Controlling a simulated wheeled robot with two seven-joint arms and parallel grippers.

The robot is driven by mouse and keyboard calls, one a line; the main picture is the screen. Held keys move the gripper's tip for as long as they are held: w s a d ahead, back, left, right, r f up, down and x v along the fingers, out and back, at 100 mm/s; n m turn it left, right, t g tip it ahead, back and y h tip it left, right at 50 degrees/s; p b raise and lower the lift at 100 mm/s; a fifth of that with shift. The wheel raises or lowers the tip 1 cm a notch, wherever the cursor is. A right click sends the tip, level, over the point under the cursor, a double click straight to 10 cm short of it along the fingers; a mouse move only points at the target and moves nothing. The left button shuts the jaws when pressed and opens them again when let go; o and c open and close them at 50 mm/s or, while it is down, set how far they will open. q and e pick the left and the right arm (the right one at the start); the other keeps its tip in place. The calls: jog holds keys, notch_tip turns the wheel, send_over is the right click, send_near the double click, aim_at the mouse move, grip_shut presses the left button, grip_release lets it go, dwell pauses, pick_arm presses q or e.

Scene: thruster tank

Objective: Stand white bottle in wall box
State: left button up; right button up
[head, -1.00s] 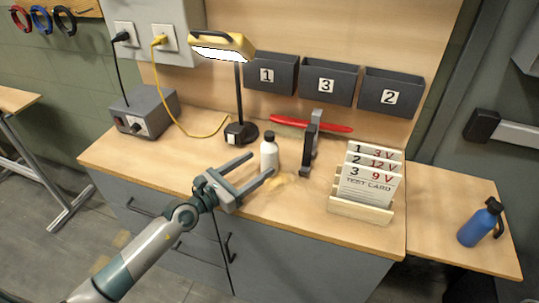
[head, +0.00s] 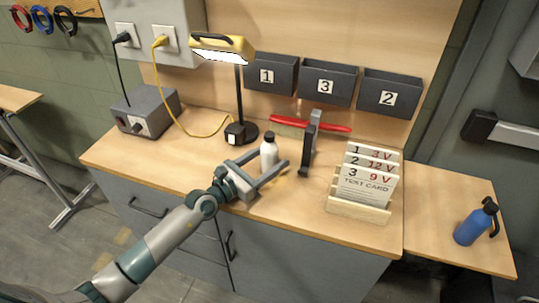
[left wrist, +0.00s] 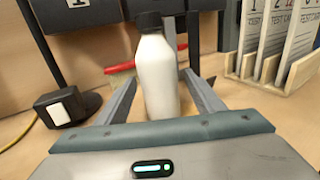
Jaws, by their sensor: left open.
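The white bottle (head: 268,152) with a black cap stands upright on the wooden bench. My left gripper (head: 261,168) is open, with one finger on each side of the bottle. In the left wrist view the bottle (left wrist: 157,75) stands between the two open fingers (left wrist: 160,95), with gaps seen at both sides; its base is hidden behind the gripper body. Three dark wall boxes hang behind the bench: box 1 (head: 284,74), box 3 (head: 347,86) and box 2 (head: 411,96). My right gripper is not in view.
A desk lamp (head: 239,132) stands left of the bottle. A dark upright tool (head: 309,150) and a red-handled brush (head: 330,126) are right and behind. A card rack (head: 358,210) stands further right. A blue bottle (head: 472,227) stands on the side table. The bench's front left is clear.

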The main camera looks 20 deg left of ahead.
aim_at(269, 134)
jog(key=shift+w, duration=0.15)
pick_arm(q)
jog(key=shift+c, duration=0.9)
jog(key=c, duration=1.2)
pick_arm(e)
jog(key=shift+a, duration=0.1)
pick_arm(q)
jog(key=shift+r, duration=0.15)
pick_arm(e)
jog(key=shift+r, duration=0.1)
